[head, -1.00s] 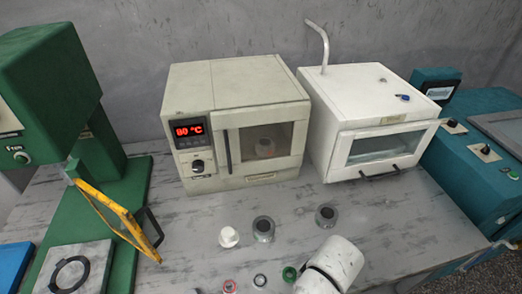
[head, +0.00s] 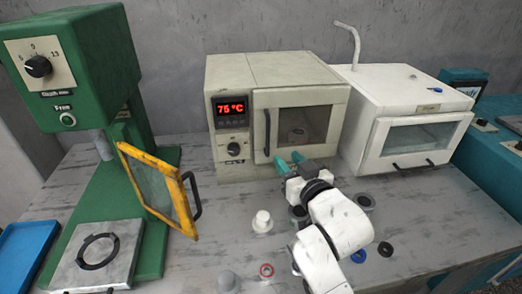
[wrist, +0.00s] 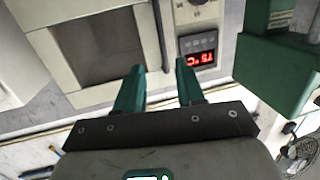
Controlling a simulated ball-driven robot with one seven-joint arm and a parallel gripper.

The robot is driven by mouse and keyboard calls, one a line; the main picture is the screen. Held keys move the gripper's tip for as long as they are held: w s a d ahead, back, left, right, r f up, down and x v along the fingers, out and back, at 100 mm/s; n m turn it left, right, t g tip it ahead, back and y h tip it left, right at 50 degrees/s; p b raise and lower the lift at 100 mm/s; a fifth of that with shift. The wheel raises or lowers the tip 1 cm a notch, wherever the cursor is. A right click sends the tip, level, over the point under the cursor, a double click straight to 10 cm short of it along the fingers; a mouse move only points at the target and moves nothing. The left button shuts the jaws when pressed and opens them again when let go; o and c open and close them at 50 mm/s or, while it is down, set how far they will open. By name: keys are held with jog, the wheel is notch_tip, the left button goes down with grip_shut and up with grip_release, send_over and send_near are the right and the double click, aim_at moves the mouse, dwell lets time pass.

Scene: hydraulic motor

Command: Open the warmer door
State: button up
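The warmer (head: 228,160) is a beige box with a red display reading 75 °C, a knob and a windowed door (head: 300,92) on its right. The door looks shut. Its black vertical handle (head: 267,132) is near the door's left edge. My gripper (head: 290,161) is in front of the door's lower part, right of and below the handle. In the wrist view my green fingers (wrist: 158,68) are spread and empty. The dark handle (wrist: 160,35) shows beyond and between their tips, apparently not touched.
A white oven (head: 400,150) stands close on the right. A green press (head: 110,180) with an open yellow-framed guard (head: 160,190) is on the left.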

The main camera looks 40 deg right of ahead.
aim_at(269, 130)
jog(key=shift+t, duration=0.5)
jog(key=x, duration=0.3)
jog(key=r+p+x, duration=0.1)
jog(key=x, duration=0.3)
jog(key=r+x, duration=0.1)
jog(key=x, duration=0.3)
jog(key=shift+a+p, duration=0.1)
jog(key=shift+p, duration=0.3)
grip_shut()
